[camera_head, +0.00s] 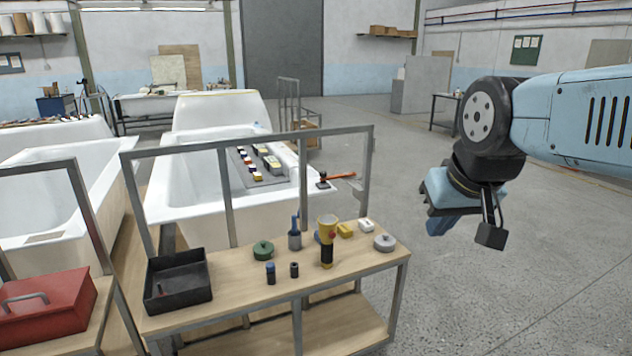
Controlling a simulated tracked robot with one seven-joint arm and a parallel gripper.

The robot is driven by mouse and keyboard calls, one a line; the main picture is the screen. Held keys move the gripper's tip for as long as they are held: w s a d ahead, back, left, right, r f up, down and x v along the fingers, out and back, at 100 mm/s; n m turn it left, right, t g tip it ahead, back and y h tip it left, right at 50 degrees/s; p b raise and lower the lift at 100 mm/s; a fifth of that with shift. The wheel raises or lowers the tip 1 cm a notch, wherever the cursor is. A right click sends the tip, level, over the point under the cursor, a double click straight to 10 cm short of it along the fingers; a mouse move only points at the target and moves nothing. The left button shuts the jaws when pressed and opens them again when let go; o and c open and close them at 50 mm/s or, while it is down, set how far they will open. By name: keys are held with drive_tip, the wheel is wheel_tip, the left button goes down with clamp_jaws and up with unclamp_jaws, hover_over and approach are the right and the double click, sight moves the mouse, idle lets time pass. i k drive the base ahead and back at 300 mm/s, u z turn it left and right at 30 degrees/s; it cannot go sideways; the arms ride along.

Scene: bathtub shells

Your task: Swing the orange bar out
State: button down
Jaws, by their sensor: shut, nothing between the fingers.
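The orange bar (340,175) is a short, thin bar at the right end of the middle bathtub (215,205), behind the upright of a grey metal frame. Its left end meets a dark fitting (322,180); how it is joined there is too small to tell. The bar points right, roughly level, over the floor. My gripper (490,236) hangs to the right of the bar, well apart from it, over open floor. It is shut and holds nothing. Nothing of the bar is clearly covered by my arm.
A wooden bench (240,310) with a grey frame (255,142) stands in front of the tub. It carries a black tray (178,280), a yellow-and-black tool (327,240) and several small items. A red toolbox (48,300) is at left. The floor at right is clear.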

sight(345, 175)
drive_tip(key=u, duration=0.1)
drive_tip(key=i, duration=1)
drive_tip(key=z, duration=0.1)
